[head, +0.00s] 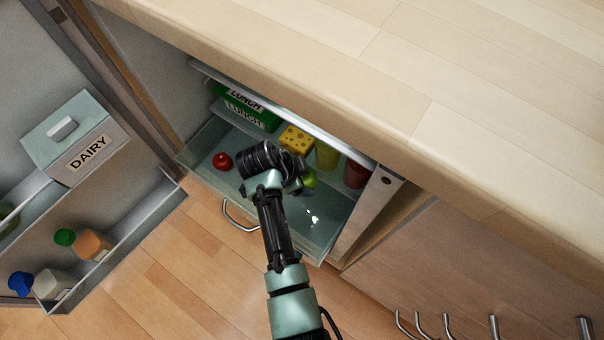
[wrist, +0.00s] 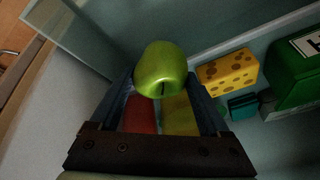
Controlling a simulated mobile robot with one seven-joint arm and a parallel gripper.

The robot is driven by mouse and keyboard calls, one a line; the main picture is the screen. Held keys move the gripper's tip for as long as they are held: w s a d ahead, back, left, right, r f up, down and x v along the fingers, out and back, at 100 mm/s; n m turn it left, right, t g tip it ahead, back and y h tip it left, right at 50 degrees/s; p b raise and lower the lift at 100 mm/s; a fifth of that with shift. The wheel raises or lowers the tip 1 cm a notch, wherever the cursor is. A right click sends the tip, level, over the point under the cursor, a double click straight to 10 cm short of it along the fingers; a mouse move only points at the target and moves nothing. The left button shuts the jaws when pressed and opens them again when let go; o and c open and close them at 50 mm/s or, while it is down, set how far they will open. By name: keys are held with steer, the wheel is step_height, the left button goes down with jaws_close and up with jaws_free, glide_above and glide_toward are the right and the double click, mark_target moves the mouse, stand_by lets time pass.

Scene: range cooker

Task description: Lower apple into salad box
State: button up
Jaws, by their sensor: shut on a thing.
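A green apple (head: 309,180) is between the fingers of my gripper (head: 300,172), which is shut on it. In the wrist view the apple (wrist: 161,70) sits at the fingertips of the gripper (wrist: 163,88). In the head view the arm partly hides the apple. The salad box, a clear drawer (head: 325,218), is pulled out from the fridge below the counter. The apple is over the drawer's right half; its exact height above the floor is hard to tell.
A red fruit (head: 222,161) lies in the drawer's left part. Yellow cheese (head: 297,139), green lunch boxes (head: 250,110), a yellow cup (head: 327,156) and a red cup (head: 355,174) stand behind. The counter (head: 400,90) overhangs; the fridge door with a dairy box (head: 75,140) stands open left.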

steer(key=shift+f, duration=0.1)
steer(key=shift+f+b, duration=4.8)
steer(key=shift+f, duration=1.05)
steer(key=shift+f+b, duration=2.1)
steer(key=shift+f, duration=0.4)
steer(key=o, duration=1.3)
steer(key=shift+r, duration=0.1)
steer(key=p+v, duration=0.8)
steer(key=v, duration=0.5)
